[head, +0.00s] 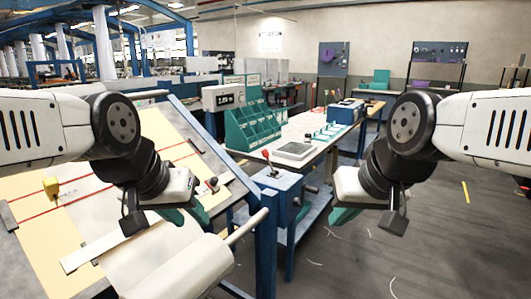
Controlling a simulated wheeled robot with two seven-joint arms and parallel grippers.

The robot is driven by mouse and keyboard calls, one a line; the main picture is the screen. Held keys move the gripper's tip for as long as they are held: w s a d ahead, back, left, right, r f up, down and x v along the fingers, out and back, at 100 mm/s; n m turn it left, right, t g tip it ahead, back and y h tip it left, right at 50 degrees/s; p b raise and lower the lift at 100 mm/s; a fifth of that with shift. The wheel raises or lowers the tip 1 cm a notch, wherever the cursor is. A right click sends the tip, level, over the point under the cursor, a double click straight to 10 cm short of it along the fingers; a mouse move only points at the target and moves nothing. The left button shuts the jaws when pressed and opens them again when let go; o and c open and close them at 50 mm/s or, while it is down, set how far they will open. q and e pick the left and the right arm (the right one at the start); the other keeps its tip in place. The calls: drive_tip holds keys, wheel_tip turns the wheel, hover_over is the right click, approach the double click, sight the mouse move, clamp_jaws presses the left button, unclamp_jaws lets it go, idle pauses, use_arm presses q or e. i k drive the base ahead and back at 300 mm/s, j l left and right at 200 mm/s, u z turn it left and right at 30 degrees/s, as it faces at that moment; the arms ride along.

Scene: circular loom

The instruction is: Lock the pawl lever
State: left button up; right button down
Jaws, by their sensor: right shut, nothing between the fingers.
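A lever with a red ball knob (266,154) stands up from the top of a blue box (278,182) in the middle of the head view; it looks like the pawl lever. It leans slightly to the left. My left gripper (187,216) is to the left of the box, over the tilted board, apart from the lever. Its green fingertips are partly hidden, so its opening is unclear. My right gripper (343,217) is to the right of the box, shut and empty, apart from the lever.
A tilted board (100,210) with red lines and a yellow block (51,186) fills the left. A pale roller (180,268) lies in front. Behind the box, a table holds a grey tray (295,150) and green bins (252,127). Open floor lies at right.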

sight(264, 153)
drive_tip(key=i+l+u, duration=0.25)
drive_tip(key=i+l, duration=1.5)
